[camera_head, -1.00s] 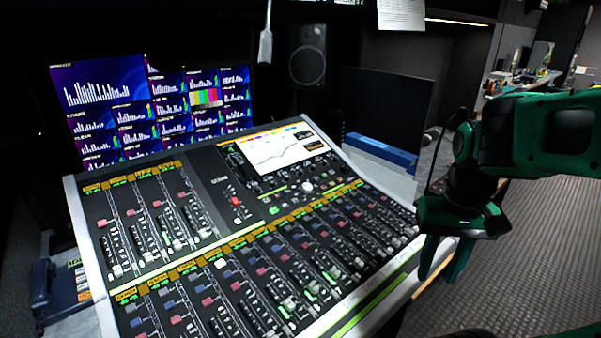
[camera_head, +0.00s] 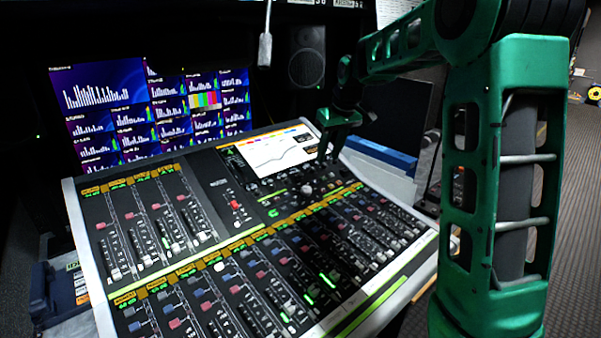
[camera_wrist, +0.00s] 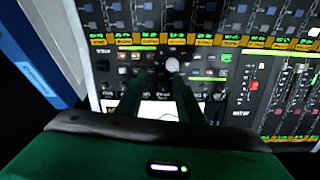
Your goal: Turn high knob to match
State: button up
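The mixing console (camera_head: 72,205) has a lit screen (camera_head: 275,152) at its top right, with several small dark knobs below and beside it. One pale round knob (camera_head: 306,188) stands out among them; it also shows in the wrist view (camera_wrist: 172,65). I cannot read which knob is labelled high, nor its setting. My green gripper (camera_head: 328,158) hangs over the screen's right side, fingers pointing down. In the wrist view my gripper (camera_wrist: 157,78) has its two fingers apart with nothing between them. The pale knob lies just past the right fingertip; contact cannot be told.
Rows of faders fill the console's front and left. A blue binder (camera_head: 380,152) stands behind its right edge, also at left in the wrist view (camera_wrist: 30,55). A gooseneck microphone (camera_head: 265,48) hangs at the back. A wall of monitors (camera_head: 150,110) and a speaker (camera_head: 307,55) are behind.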

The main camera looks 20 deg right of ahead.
jog(key=n, duration=0.2)
send_near(301, 173)
notch_tip(301, 173, up, 2)
jog(key=s, duration=0.1)
jog(key=shift+y, duration=0.3)
jog(key=x, duration=1)
jog(key=shift+w+d+f, duration=0.15)
jog(key=shift+w+d, duration=0.05)
jog(key=shift+d, duration=0.1)
grip_shut()
